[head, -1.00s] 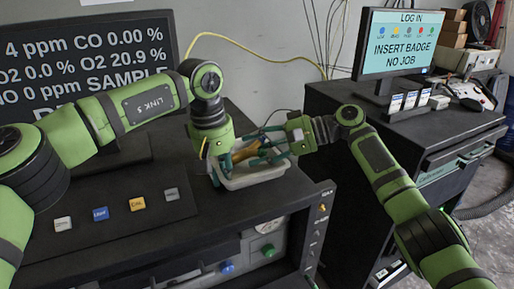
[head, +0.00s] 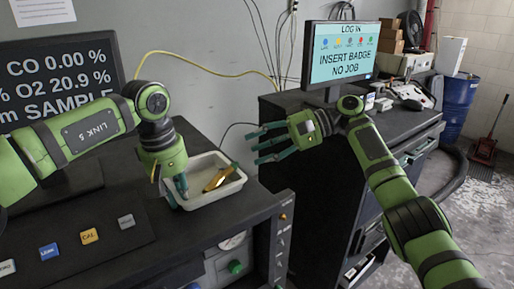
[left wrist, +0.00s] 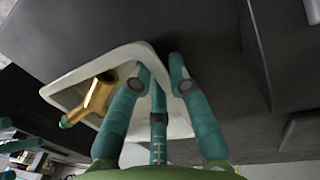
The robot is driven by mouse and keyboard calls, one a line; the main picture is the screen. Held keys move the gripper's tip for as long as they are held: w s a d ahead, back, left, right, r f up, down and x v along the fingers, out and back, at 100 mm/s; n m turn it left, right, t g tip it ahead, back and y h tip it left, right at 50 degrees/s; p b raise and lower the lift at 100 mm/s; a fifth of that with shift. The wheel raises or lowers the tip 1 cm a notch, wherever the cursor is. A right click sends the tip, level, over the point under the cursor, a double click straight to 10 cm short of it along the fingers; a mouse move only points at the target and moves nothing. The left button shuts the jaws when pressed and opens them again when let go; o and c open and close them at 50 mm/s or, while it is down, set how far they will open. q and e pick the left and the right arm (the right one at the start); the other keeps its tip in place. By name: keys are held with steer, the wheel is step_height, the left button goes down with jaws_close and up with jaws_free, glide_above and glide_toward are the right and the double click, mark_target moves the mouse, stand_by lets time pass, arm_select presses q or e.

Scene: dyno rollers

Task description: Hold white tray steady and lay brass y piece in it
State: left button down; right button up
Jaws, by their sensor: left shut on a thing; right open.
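The white tray (head: 205,196) sits on the dark cabinet top in the head view. The brass Y piece (head: 219,178) lies inside it, toward the tray's right side. My left gripper (head: 180,190) points down at the tray's left end and is shut on its wall. In the left wrist view the fingers (left wrist: 160,85) straddle the tray wall (left wrist: 65,82), and the brass piece (left wrist: 97,97) shows inside the tray. My right gripper (head: 268,142) is open and empty, to the right of the tray and apart from it.
A gas readout screen (head: 62,88) stands behind my left arm. Buttons, including a yellow one (head: 90,236), lie on the front panel. A second cabinet with a login monitor (head: 341,52) stands to the right, beyond a gap.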

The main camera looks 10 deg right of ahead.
arm_select(q)
steer(key=shift+f, duration=0.1)
steer(key=c, duration=1.1)
jaws_free()
